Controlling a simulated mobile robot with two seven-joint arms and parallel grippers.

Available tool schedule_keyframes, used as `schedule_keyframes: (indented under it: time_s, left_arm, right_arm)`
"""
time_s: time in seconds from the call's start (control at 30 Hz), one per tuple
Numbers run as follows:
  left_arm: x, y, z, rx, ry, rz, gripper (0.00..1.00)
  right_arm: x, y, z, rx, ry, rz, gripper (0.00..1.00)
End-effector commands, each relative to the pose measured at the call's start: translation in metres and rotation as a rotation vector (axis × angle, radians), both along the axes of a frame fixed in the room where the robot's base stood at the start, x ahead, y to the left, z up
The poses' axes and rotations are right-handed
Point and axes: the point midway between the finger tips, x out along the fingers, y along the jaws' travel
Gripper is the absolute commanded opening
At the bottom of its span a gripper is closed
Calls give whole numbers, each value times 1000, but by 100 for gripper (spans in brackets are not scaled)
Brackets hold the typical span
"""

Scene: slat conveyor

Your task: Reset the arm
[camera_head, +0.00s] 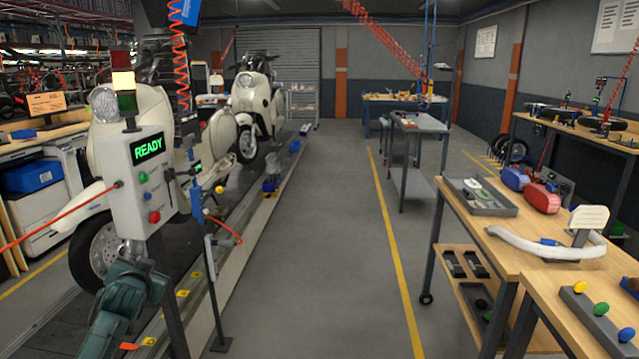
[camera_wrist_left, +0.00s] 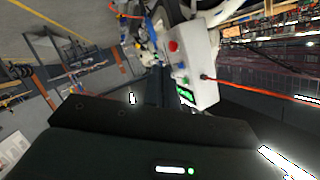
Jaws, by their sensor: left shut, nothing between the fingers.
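My left arm (camera_head: 128,300) shows as teal links at the lower left of the head view, below the control box. Its far end is hard to make out there. In the left wrist view, the dark body of my left gripper (camera_wrist_left: 150,135) fills the lower part. The gripper is shut and empty. The white control box (camera_head: 142,185) shows a green READY display, with a red button low on its face. It also shows tilted in the left wrist view (camera_wrist_left: 200,72), apart from the gripper. My right gripper is out of view.
A signal lamp (camera_head: 123,82) tops the control box. Cream scooters (camera_head: 250,105) stand along the slat conveyor on the left. A thin stand (camera_head: 212,275) is right of the box. A wooden workbench (camera_head: 480,232) with parts is at right. The floor (camera_head: 325,230) between is clear.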

Motion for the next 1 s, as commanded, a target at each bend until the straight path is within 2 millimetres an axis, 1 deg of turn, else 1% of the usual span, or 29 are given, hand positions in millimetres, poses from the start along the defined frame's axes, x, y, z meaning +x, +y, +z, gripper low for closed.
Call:
schedule_keyframes:
  time_s: [0.03, 0.2, 0.23, 0.3, 0.37, 0.4, 0.47, 0.5, 0.57, 0.6, 0.67, 0.7, 0.77, 0.8, 0.87, 0.9, 1.0]
  left_arm:
    - [5, -6, 11, -28, -68, -46, 0]
    - [16, -34, 43, -160, -267, -178, 0]
    - [14, -40, 40, -178, -282, -194, 0]
    - [-1, -54, 9, -181, -232, -210, 0]
    - [-13, -65, -11, -188, -207, -226, 0]
    - [-22, -73, -25, -195, -188, -236, 0]
    - [-37, -85, -47, -205, -159, -251, 0]
    - [-49, -94, -62, -214, -136, -263, 0]
    - [-70, -109, -86, -232, -100, -281, 0]
    - [-86, -119, -103, -245, -75, -294, 0]
    - [-115, -136, -128, -271, -32, -313, 0]
    - [-136, -148, -145, -291, -2, -325, 0]
    - [-172, -167, -167, -324, 44, -342, 0]
    - [-197, -179, -180, -350, 75, -352, 0]
    - [-234, -195, -196, -388, 118, -363, 0]
    - [-258, -205, -204, -413, 146, -368, 0]
    - [-310, -226, -215, -472, 205, -373, 0]
  right_arm:
    - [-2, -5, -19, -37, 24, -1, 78]
    - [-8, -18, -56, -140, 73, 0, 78]
    - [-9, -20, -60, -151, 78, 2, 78]
    - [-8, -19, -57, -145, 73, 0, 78]
    - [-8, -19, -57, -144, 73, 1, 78]
    - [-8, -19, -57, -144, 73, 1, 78]
    - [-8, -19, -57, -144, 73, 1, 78]
    - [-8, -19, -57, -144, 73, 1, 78]
    - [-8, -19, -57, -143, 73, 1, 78]
    - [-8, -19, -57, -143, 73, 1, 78]
    - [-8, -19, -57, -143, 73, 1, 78]
    - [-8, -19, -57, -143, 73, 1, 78]
    - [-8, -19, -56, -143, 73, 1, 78]
    - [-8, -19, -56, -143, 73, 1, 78]
    - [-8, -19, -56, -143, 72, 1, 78]
    - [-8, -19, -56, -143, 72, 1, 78]
    - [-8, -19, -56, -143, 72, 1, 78]
